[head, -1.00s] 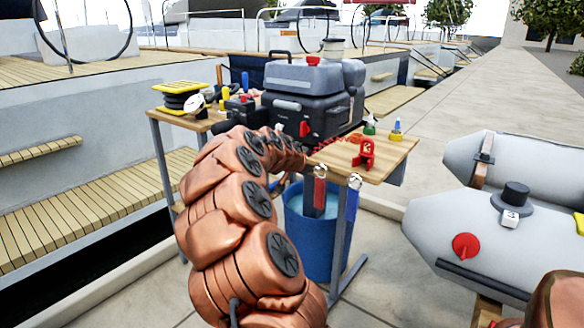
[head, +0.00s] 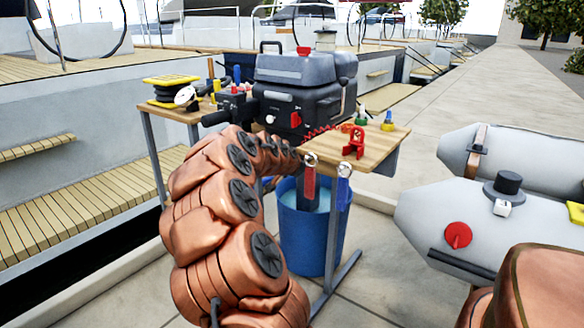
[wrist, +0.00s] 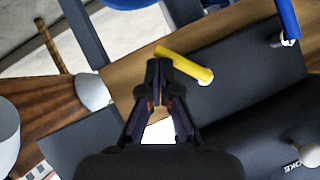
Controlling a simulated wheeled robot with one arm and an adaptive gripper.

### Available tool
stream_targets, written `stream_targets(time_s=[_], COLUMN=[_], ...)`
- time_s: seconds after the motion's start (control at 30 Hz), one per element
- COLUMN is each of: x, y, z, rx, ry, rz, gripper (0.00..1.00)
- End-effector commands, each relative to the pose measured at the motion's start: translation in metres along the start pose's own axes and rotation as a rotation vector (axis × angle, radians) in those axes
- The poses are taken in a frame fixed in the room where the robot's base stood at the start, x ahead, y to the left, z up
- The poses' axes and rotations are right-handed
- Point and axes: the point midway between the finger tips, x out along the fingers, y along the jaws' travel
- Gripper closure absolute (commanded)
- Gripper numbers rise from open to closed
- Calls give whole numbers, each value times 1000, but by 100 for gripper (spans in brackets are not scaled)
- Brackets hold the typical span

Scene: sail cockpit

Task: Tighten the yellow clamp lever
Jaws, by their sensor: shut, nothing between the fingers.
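The yellow clamp lever (wrist: 186,64) shows in the wrist view as a short bar slanting down to the right, with its right end by a pale round fitting. My gripper (wrist: 160,70) is shut and empty, with its black fingertips at the lever's left part, just below it in the picture. I cannot tell whether they touch. In the head view my own arm hides the gripper, and I cannot make out the lever there.
A dark grey engine (head: 300,95) stands on the table. A red clamp-like piece (head: 353,142) and small bottles (head: 387,122) lie to its right. A blue bucket (head: 300,248) stands below. A grey inflatable boat (head: 450,215) is at right.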

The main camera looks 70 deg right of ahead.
Motion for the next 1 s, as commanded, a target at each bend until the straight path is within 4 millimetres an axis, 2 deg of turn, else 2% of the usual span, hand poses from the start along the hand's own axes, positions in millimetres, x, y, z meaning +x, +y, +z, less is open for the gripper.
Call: stream_targets(time_s=[0.17, 0.5, 1.0], x=[3, 6, 8], y=[1, -1, -2], z=[3, 10, 12], rx=[32, 222, 240], ry=[-3, -2, -1], rz=[-21, -147, -165], gripper=[100, 100, 100])
